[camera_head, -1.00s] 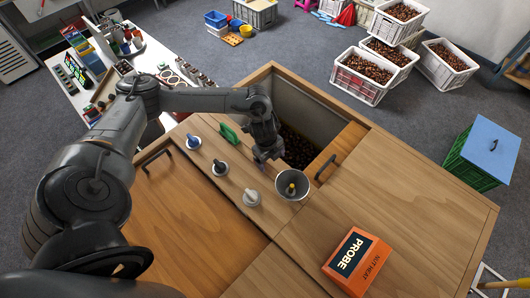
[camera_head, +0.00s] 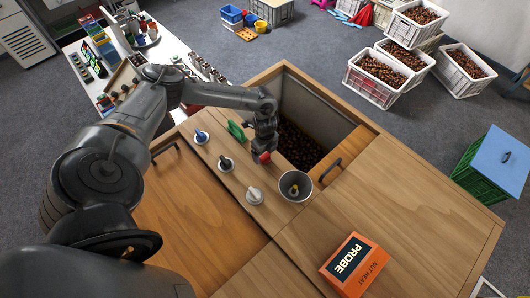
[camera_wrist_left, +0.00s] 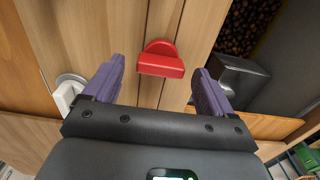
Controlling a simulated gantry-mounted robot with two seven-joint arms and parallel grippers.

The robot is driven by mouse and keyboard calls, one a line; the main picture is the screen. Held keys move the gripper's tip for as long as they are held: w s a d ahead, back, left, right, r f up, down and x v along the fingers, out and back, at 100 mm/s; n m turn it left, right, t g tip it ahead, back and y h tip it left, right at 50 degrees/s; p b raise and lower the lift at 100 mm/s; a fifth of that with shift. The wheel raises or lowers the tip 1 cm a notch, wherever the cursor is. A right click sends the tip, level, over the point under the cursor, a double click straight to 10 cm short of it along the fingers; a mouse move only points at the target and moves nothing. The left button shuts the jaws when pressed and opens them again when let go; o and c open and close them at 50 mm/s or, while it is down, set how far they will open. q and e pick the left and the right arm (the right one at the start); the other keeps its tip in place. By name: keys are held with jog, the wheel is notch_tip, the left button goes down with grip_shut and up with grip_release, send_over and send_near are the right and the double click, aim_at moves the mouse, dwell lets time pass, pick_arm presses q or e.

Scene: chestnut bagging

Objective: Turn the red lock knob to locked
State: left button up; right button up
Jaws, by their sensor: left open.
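The red lock knob (camera_wrist_left: 161,60) sits on the light wooden panel, with a round base and a wide bar grip lying crosswise in the left wrist view. In the head view only a small red part (camera_head: 264,158) of it shows below my gripper. My left gripper (camera_head: 263,147) is over the knob. In the left wrist view its two purple fingers are apart, one on each side of the knob, and nothing is held. Whether the fingertips reach down beside the grip or hover above it, I cannot tell. My right gripper is not in view.
Blue (camera_head: 200,136), black (camera_head: 226,163) and white (camera_head: 255,195) knobs and a green handle (camera_head: 236,130) share the panel. A metal cup (camera_head: 296,186) stands close on the right. Behind is the open chestnut bin (camera_head: 301,146). An orange probe box (camera_head: 354,264) lies in front.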

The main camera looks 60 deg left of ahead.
pick_arm(q)
jog(key=shift+f, duration=0.65)
jog(key=c, duration=1.1)
jog(key=shift+o, duration=0.2)
